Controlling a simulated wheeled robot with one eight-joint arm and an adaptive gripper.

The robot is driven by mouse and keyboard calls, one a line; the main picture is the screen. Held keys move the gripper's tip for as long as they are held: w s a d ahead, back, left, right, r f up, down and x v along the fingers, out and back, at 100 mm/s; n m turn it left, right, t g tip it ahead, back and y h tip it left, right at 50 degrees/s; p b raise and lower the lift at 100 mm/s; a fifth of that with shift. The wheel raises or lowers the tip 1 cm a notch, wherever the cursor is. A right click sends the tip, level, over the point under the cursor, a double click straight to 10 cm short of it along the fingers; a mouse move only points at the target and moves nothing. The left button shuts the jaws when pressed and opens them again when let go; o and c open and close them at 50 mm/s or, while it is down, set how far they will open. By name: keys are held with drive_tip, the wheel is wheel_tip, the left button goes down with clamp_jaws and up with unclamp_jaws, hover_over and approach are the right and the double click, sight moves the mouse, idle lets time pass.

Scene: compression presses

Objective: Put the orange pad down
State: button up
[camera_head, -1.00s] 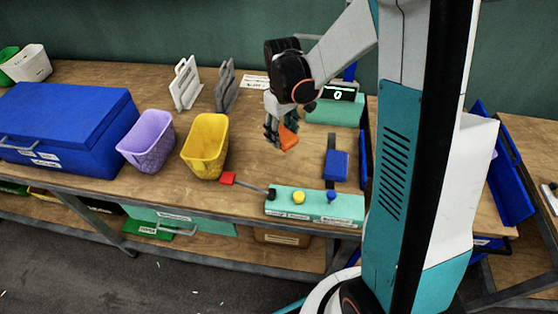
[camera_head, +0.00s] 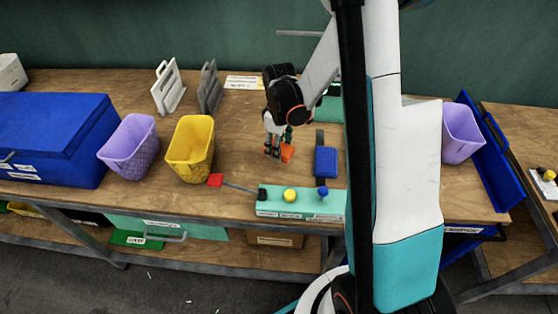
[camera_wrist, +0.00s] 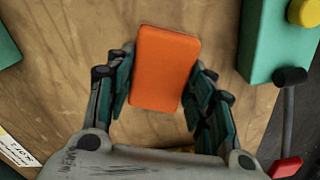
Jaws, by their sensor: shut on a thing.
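The orange pad (camera_wrist: 165,68) is a flat rounded block between the two fingers of my gripper (camera_wrist: 160,88) in the wrist view. My gripper is shut on it. In the head view my gripper (camera_head: 276,152) points down at the workbench, and the pad (camera_head: 288,152) shows at its right side, low over the wooden top. I cannot tell whether the pad touches the wood.
A teal press base with yellow and blue knobs (camera_head: 300,205) and a red-ended lever (camera_head: 216,181) lies in front. A blue block (camera_head: 326,161) is at right. Yellow (camera_head: 190,150) and purple (camera_head: 129,145) bins stand left. Bare wood (camera_head: 235,155) lies between.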

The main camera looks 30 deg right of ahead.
sight(279, 164)
drive_tip(key=shift+f+b, duration=0.8)
drive_tip(key=shift+f, duration=1.95)
drive_tip(key=shift+f, duration=0.2)
drive_tip(key=o, duration=1.3)
drive_tip(key=shift+r, duration=0.15)
